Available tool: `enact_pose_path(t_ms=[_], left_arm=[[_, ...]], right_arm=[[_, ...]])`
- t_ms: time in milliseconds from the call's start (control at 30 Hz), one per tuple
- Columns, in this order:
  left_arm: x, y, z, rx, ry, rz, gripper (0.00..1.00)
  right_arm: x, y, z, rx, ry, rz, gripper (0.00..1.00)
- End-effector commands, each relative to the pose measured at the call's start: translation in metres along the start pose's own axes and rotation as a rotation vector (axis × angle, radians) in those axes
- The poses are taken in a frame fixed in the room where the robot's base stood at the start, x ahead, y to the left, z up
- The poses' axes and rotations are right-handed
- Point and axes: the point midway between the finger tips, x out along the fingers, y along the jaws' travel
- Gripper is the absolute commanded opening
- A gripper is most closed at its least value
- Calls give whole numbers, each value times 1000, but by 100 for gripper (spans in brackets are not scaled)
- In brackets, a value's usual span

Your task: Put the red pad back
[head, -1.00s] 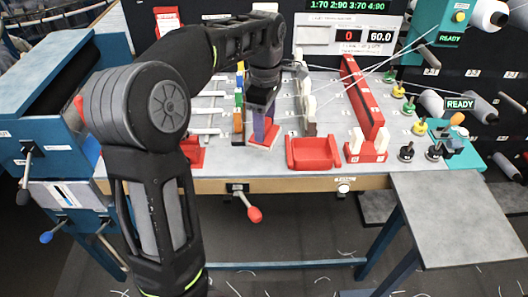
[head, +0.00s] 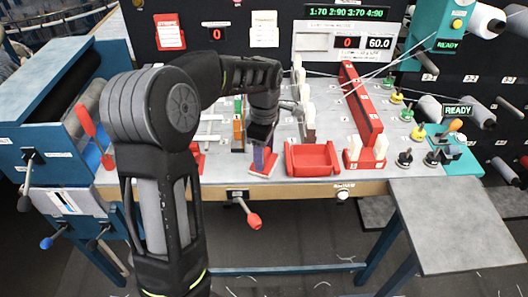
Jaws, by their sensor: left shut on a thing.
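The red pad (head: 267,169) is at the front of the loom table, just left of a red tray (head: 313,170). A purple-blue upright part (head: 259,158) stands on the pad. My left gripper (head: 262,145) points down over the pad and is shut at that upright part. The dark jaws hide its top. I cannot tell whether the pad rests on the table or hangs just above it. My right gripper is not in view.
A tall red bar (head: 360,105) with pale pegs stands right of the tray. Coloured blocks (head: 238,128) stand behind and left of my gripper. A red-knobbed lever (head: 254,220) sticks out below the front edge. My left arm hides part of the table's left side.

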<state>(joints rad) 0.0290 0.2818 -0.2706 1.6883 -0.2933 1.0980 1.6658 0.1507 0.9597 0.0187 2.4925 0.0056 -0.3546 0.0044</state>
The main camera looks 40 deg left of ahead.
Motion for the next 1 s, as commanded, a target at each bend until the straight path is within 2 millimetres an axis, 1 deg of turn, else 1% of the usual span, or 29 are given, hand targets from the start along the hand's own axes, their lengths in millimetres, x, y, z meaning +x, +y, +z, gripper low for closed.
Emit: enact_pose_path(t_ms=[167,267,300,567,833,900,1000], left_arm=[[0,0,0,0,0,1,16],[3,0,0,0,0,1,16],[3,0,0,0,0,0,55],[3,0,0,0,0,-1,76],[2,0,0,0,0,-1,76],[-2,0,0,0,0,0,76],[-9,1,0,0,0,2,76]], right_arm=[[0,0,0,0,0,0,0],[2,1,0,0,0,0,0],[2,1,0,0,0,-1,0],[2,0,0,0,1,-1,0],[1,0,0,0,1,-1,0],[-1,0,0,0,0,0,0],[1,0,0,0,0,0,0]])
